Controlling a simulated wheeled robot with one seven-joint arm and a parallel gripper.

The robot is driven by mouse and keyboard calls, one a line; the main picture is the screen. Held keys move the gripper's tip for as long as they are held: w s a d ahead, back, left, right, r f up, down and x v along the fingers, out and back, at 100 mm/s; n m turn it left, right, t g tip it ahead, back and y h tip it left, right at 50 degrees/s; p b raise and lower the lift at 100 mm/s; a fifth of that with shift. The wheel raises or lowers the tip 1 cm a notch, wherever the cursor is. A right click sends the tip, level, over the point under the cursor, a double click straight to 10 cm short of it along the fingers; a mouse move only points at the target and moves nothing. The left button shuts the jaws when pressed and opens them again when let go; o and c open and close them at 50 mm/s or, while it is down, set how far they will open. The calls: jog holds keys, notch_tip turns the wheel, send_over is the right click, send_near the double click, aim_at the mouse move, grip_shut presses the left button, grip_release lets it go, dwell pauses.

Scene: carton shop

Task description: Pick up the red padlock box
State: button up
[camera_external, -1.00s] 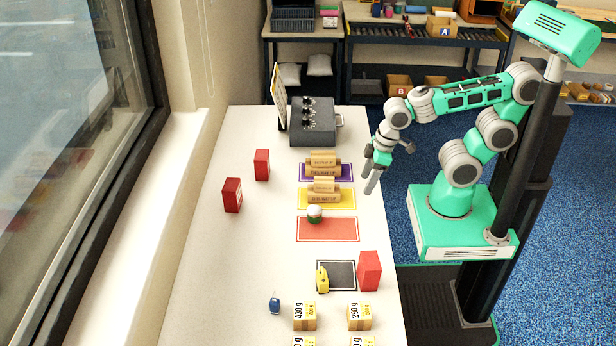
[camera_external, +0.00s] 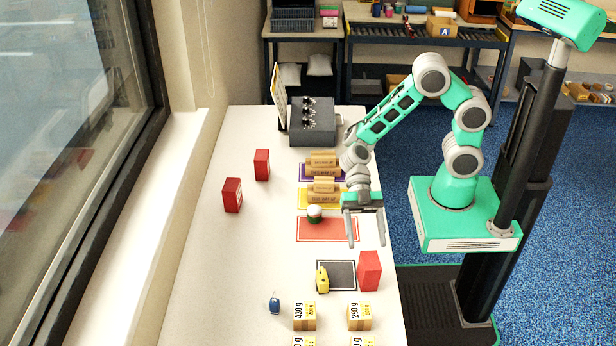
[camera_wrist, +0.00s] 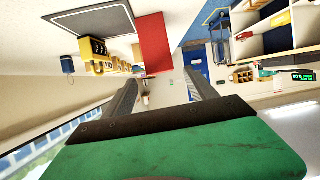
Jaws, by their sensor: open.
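A plain red box (camera_external: 370,271) stands upright near the table's right edge, beside a dark mat. In the wrist view, a red box (camera_wrist: 155,45) shows ahead of the fingers, above the gap between them. Two more red boxes, one (camera_external: 232,195) nearer and one (camera_external: 262,165) farther, stand at the table's left; I cannot read which is the padlock box. My gripper (camera_external: 367,240) is open and empty, with its fingers just behind the right-hand red box and apart from it. Both fingers also show in the wrist view (camera_wrist: 160,78).
A yellow padlock (camera_external: 322,280) stands at the dark mat's (camera_external: 341,270) left edge, with a blue padlock (camera_external: 275,302) farther left. Weight-marked cartons (camera_external: 304,318) stand in front. A red mat (camera_external: 327,230) lies behind, with a small round item (camera_external: 315,214). The left-middle table is clear.

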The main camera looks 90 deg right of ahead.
aim_at(369, 253)
jog(key=p+x, duration=0.1)
jog(key=x, duration=0.6)
jog(key=shift+s+f+p, duration=0.15)
jog(key=shift+f+p, duration=0.05)
jog(key=shift+p, duration=0.1)
grip_shut()
